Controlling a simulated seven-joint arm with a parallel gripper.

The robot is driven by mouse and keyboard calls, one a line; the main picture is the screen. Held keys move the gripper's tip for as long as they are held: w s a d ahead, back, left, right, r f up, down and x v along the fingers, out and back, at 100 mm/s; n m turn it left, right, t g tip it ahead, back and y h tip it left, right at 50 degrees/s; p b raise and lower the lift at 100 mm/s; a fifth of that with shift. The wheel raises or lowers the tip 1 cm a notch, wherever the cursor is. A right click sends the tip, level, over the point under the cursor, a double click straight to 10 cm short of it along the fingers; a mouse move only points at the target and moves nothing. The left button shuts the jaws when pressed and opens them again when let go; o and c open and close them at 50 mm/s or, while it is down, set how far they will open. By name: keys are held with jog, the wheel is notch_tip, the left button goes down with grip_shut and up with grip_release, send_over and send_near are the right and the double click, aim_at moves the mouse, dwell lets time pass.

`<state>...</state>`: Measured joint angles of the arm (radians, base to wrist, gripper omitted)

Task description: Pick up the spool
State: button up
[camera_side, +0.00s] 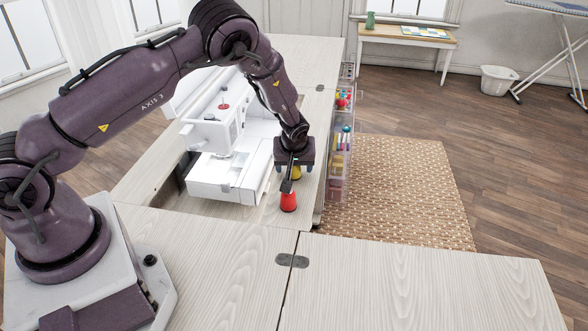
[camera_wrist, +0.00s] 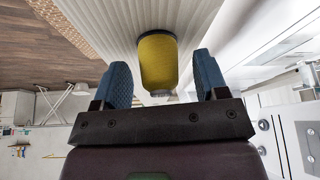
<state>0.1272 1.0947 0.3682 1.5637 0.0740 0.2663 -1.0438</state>
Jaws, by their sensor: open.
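A yellow spool (camera_wrist: 158,63) with dark ends shows in the wrist view, between and just beyond my two blue fingertips. In the side view the yellow spool (camera_side: 296,173) is mostly hidden behind my gripper's dark parts. My gripper (camera_wrist: 162,82) is open, with a gap between each finger and the spool in the wrist view. In the side view my gripper (camera_side: 291,172) is low over the cabinet top beside the sewing machine. A red spool (camera_side: 288,201) stands on the cabinet top just in front of it.
A white sewing machine (camera_side: 222,171) sits in the cabinet to the left of my gripper. The pale wood cabinet top (camera_side: 210,235) is clear in front. Clear drawers (camera_side: 341,150) with colored items stand along the right edge. A woven rug (camera_side: 400,190) lies on the floor.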

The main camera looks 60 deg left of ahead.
jog(key=c, duration=1)
jog(key=shift+o, duration=0.2)
jog(key=shift+r, duration=0.15)
